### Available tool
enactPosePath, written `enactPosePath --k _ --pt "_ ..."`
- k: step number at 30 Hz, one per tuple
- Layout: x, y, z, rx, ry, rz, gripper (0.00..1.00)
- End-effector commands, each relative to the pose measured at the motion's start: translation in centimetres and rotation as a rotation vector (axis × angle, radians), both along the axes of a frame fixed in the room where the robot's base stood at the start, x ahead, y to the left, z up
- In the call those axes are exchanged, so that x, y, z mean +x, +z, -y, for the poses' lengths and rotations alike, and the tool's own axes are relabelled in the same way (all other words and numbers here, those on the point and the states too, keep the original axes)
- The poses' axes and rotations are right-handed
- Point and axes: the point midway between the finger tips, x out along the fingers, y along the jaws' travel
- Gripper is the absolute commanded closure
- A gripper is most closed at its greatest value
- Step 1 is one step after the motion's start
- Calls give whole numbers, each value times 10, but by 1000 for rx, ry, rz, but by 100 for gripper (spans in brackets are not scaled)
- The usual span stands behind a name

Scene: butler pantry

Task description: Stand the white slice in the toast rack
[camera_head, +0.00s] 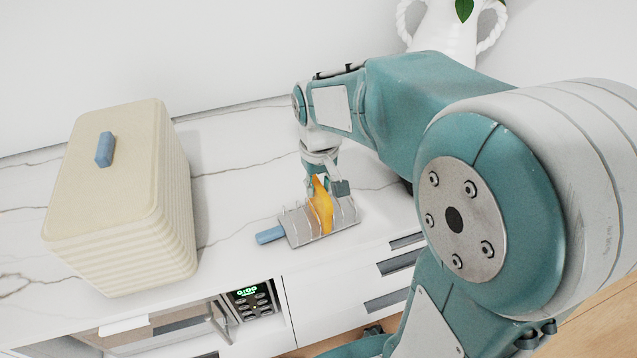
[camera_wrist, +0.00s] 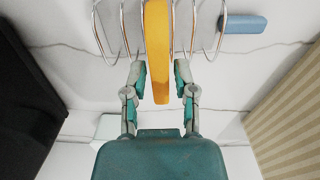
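The toast rack (camera_head: 297,231) is a grey metal tray with wire loops and a blue handle (camera_head: 270,235), on the marble counter. A yellow-orange slice (camera_head: 322,208) stands upright among its loops; it also shows in the wrist view (camera_wrist: 158,40). No slice that is clearly white is visible. My gripper (camera_head: 325,180) is over the rack, pointing down. In the wrist view my gripper (camera_wrist: 160,72) is open, with one finger on each side of the orange slice and narrow gaps between.
A large cream ribbed bin (camera_head: 120,190) with a blue knob stands left of the rack. A white vase (camera_head: 445,30) stands at the back right. A small pale flat thing (camera_wrist: 110,127), unclear, lies beyond my gripper's palm. Counter between bin and rack is clear.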

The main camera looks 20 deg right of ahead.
Motion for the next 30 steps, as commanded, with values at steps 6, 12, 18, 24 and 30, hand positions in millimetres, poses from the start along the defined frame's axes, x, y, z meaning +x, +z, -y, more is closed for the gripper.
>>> enactPosePath --k 6,12,18,24,30 --pt "0 0 0 0 0 0 38" --pt "0 2 0 0 0 1 38" --pt "1 28 0 0 0 5 38" --pt "1 71 -1 0 0 5 38" --pt "1 105 -1 -1 0 2 38"
